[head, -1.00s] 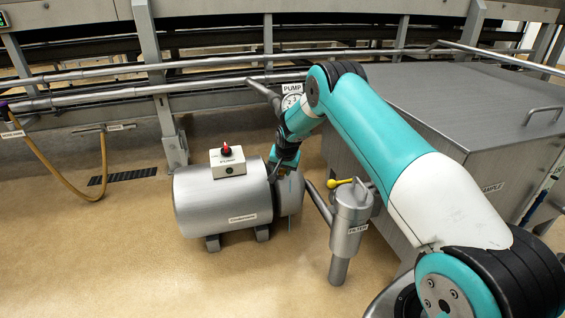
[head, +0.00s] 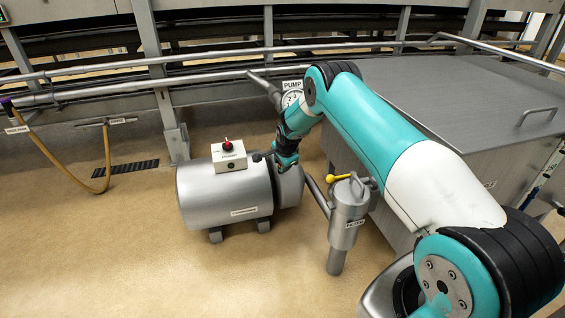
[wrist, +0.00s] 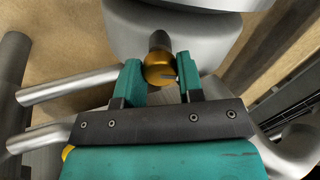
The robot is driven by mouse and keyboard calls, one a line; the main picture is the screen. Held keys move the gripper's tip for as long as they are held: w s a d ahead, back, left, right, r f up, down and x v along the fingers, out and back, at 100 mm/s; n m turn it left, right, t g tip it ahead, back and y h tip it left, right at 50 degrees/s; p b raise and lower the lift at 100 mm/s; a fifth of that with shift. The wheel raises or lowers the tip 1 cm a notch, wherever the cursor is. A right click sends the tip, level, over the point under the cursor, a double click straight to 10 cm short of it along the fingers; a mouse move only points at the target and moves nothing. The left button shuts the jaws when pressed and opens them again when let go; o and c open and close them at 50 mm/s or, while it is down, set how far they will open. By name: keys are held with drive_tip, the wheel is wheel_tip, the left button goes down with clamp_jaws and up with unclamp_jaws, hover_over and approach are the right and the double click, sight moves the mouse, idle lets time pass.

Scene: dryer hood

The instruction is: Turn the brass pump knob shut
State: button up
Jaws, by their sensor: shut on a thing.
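The brass pump knob (wrist: 159,70) is a round golden knob on a short dark stem, with a dark mark on its face, in the wrist view. My gripper (wrist: 161,74) has its two teal fingers on either side of the knob and is shut on it. In the head view my gripper (head: 287,158) is at the right end of the grey pump motor (head: 222,203). The knob is hidden there behind my gripper and wrist.
A filter canister (head: 347,215) with a yellow-handled valve (head: 338,178) stands to the right. A large steel cabinet (head: 445,95) is behind my arm. Floor in front of the motor is clear.

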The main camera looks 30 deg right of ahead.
drive_tip(key=shift+m, duration=0.4)
drive_tip(key=o, duration=0.9)
drive_tip(key=shift+r, duration=0.1)
drive_tip(key=p+v, duration=0.6)
drive_tip(key=v, duration=1.1)
drive_tip(key=shift+s+a+p, duration=0.1)
drive_tip(key=shift+s+p, duration=0.05)
drive_tip(key=shift+p, duration=0.25)
